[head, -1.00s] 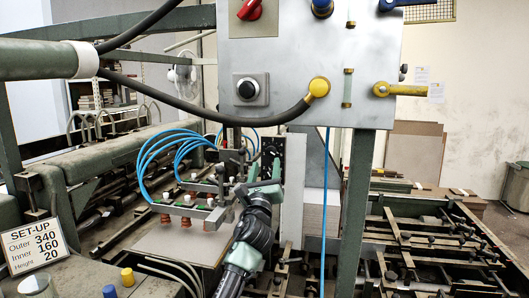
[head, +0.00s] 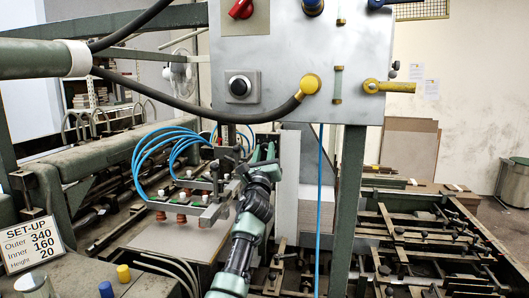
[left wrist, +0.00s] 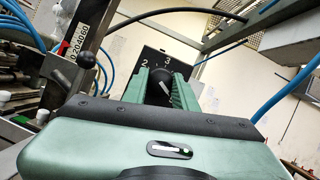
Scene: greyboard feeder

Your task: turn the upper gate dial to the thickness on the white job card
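The upper gate dial (left wrist: 176,80) is a black knob with a white pointer line on a dark plate, where the numerals 2 and 3 show in the left wrist view. My left gripper (left wrist: 164,84) points at it, its two green fingers apart and the knob at their tips; I cannot tell whether they touch it. In the head view my left gripper (head: 264,152) hides most of the dial. A white card (head: 31,244) at the left reads SET-UP, Outer 340, Inner 160, Height 20; no line on it says thickness. My right gripper is out of view.
A grey control panel (head: 290,95) with a red switch, black knob and yellow fittings hangs above. Blue hoses (head: 165,150) curve beside suction cups over a grey board (head: 165,240). A scale (left wrist: 76,46) marked 0 20 40 60 and a black ball knob (left wrist: 85,60) stand left of the gripper.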

